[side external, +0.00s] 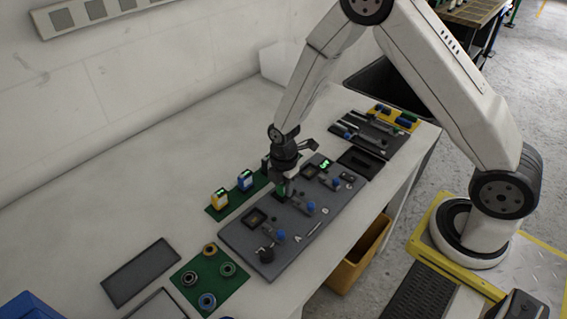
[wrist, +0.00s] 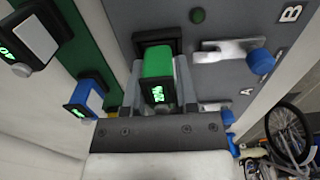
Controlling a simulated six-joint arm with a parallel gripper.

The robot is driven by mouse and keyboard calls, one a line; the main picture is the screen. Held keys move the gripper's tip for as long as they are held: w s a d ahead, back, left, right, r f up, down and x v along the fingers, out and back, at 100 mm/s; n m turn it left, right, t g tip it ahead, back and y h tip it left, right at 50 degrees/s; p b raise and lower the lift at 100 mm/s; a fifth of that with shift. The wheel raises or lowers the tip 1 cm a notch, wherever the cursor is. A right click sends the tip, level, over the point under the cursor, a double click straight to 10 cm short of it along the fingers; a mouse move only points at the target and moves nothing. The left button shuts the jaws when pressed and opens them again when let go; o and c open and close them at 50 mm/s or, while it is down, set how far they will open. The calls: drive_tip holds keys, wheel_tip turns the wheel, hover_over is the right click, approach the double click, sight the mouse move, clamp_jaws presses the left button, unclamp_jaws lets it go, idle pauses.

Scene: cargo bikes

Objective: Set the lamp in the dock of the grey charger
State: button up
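The green lamp (wrist: 157,64), a block with a dark display end showing lit green digits, stands between the two fingers of my gripper (wrist: 160,78) in the wrist view. The fingers lie close along both its sides and appear shut on it. A black square frame (wrist: 154,38) shows at its far end; I cannot tell whether the lamp is seated. In the side view my gripper (side external: 282,180) points down over the grey charger (side external: 236,238), a flat board with levers and square docks. An open dock (side external: 255,218) lies nearer that camera.
A green mat (side external: 219,209) beside the board holds a yellow block (side external: 220,199) and a blue block (side external: 245,181). Levers with blue knobs (wrist: 261,61) stand near my gripper. Another green mat (side external: 218,282) holds several rings.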

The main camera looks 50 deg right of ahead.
drive_tip(key=o, duration=0.4)
drive_tip(key=shift+o, duration=0.2)
drive_tip(key=shift+r, duration=3.9)
drive_tip(key=shift+s+r, duration=0.1)
drive_tip(key=shift+s+d+r+m, duration=0.1)
drive_tip(key=shift+s+r+m, duration=0.15)
drive_tip(key=shift+r+m, duration=0.25)
drive_tip(key=s+d+r+m+t, duration=0.2)
drive_tip(key=s+r+m, duration=0.4)
drive_tip(key=s+m, duration=0.5)
drive_tip(key=m, duration=0.6)
drive_tip(key=shift+s+d+r+t, duration=0.15)
drive_tip(key=shift+s+r+t, duration=0.15)
drive_tip(key=shift+s+r, duration=0.1)
